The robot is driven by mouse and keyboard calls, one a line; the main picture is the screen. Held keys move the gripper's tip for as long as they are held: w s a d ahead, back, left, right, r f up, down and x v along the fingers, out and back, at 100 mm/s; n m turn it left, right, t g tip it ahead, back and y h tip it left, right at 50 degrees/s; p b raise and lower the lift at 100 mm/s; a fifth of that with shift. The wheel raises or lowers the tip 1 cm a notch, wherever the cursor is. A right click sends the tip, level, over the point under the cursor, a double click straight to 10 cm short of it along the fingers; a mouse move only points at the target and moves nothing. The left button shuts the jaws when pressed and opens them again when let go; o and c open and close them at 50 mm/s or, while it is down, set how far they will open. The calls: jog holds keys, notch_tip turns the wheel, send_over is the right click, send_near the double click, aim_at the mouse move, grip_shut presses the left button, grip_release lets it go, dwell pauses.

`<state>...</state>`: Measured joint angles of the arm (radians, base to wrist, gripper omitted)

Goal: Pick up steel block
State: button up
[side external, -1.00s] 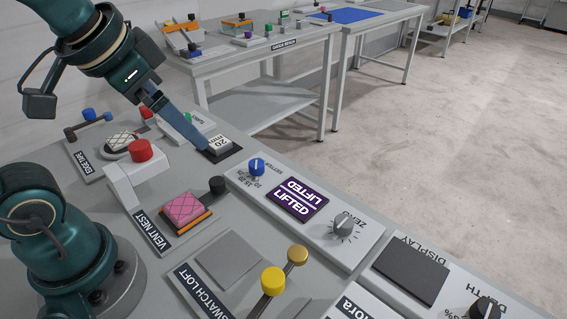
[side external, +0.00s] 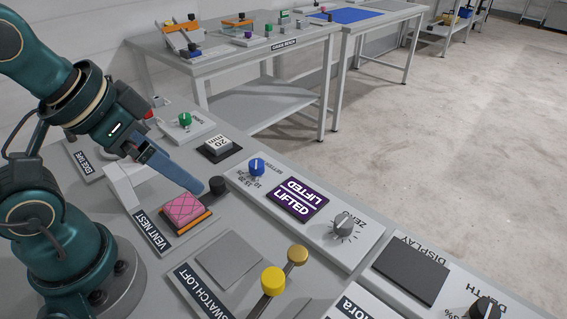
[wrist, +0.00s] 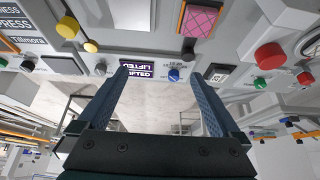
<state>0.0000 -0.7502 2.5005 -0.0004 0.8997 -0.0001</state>
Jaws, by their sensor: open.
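The steel block (side external: 218,145), a small light-grey block marked "20 mm", sits on a dark pad on the panel. It shows in the wrist view (wrist: 217,73), just right of the right finger's tip. My gripper (side external: 200,188) is above the panel near the pink quilted swatch (side external: 185,209), on the near side of the block and apart from it. In the wrist view my gripper (wrist: 159,74) is open, with nothing held between the fingers.
A black knob (side external: 217,185) stands close to my fingertips. A blue knob (side external: 257,166) and a purple display reading "LIFTED" (side external: 297,199) lie to the right. A green knob (side external: 185,119) stands behind. The flat swatch loft pad (side external: 229,259) is bare.

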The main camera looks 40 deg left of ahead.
jog(key=shift+c, duration=0.2)
dwell(0.4)
jog(key=w+r+m+t, duration=0.1)
jog(key=w+r+m, duration=0.3)
jog(key=w, duration=0.2)
jog(key=n+g, duration=0.2)
jog(key=n, duration=0.2)
send_over(218, 141)
jog(key=s, duration=0.2)
jog(key=f, duration=1.4)
jog(key=shift+s+d, duration=0.2)
jog(key=shift+a+f, duration=0.15)
jog(key=shift+f, duration=0.15)
jog(key=shift+x, duration=2.3)
